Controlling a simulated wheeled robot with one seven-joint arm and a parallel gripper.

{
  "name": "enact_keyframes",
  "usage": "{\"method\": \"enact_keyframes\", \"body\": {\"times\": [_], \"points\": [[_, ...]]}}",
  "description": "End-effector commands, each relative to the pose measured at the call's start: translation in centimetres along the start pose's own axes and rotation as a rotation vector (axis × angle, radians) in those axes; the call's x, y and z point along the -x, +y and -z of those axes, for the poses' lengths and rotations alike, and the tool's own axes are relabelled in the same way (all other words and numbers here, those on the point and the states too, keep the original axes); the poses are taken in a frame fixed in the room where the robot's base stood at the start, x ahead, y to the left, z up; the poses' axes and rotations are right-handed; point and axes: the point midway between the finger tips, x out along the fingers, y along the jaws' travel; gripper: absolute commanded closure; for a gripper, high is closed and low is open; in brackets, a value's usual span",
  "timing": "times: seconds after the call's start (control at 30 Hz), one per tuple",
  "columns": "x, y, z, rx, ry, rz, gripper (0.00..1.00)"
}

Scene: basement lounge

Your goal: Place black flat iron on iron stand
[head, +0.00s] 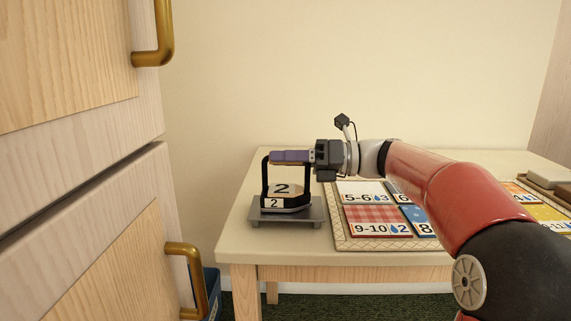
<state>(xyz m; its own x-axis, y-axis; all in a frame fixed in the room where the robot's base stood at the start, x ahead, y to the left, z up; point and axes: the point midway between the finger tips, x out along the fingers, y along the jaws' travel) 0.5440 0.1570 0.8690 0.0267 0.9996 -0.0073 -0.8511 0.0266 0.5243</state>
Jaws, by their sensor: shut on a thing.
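The black flat iron (283,204), marked with a 2 on pale labels, is upright over the grey metal iron stand (313,214) near the table's left end. Its base appears to touch the stand's top, but a small gap cannot be ruled out from this view. My gripper (290,157) reaches in from the right at the height of the iron's handle and is shut on it. The handle's two black uprights show below the gripper.
The pale wooden table (237,239) carries a large board (344,241) with numbered, coloured panels right of the stand. Flat blocks (548,177) lie at the far right. A wooden cabinet (75,220) with brass handles stands close on the left. A blue bin (212,290) is on the floor.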

Motion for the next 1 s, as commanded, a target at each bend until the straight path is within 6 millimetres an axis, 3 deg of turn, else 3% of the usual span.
{"method": "enact_keyframes", "body": {"times": [0.37,0.4,0.53,0.87,1.0], "points": [[0.0,-0.1,0.2,0.002,-0.002,-0.001,1.00],[0.0,-0.2,0.3,0.001,0.000,0.000,0.73],[0.0,-0.2,0.3,0.001,0.000,0.000,0.56],[0.0,-0.1,0.1,0.002,0.000,0.000,0.55],[1.6,-0.1,0.0,0.000,-0.002,0.004,0.55]]}}
